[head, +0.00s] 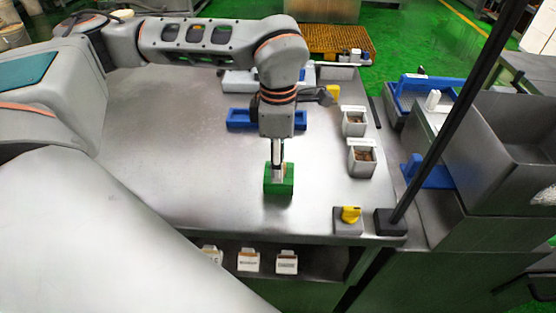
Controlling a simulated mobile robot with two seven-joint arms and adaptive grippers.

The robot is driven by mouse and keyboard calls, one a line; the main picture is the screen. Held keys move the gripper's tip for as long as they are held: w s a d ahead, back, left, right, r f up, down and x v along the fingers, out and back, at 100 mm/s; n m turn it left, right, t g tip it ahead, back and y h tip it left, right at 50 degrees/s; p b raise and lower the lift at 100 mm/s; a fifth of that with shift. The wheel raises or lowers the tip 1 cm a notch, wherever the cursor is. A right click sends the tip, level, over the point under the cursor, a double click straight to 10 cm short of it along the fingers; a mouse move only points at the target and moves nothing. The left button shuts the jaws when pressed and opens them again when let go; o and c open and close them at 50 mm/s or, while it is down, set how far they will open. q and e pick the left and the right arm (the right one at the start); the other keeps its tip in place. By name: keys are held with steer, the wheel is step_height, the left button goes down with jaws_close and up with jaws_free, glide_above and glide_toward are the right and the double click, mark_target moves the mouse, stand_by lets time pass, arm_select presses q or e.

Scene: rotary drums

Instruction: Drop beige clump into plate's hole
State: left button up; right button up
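A small green block (285,187) sits on the metal table. My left gripper (277,165) points straight down at it, with its fingertips at or just above the block's top. The fingers look narrow from here, and I cannot tell whether they are open or shut. No separate beige clump can be made out; anything between the fingertips is too small or hidden. No plate hole can be made out clearly, as the gripper covers part of the block's top. My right gripper is not in view.
Two pale bins with brownish contents, a far one (354,124) and a near one (361,168), stand right of the gripper. A blue tray (239,121) lies behind my arm. A yellow knob (350,214) and dark post stand at the front right. The metal table (200,180) is clear left of the block.

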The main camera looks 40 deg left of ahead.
arm_select(q)
step_height(320, 180, up, 12)
stand_by(0.4)
steer(key=shift+d+f, duration=0.1)
steer(key=shift+f, duration=0.05)
stand_by(0.4)
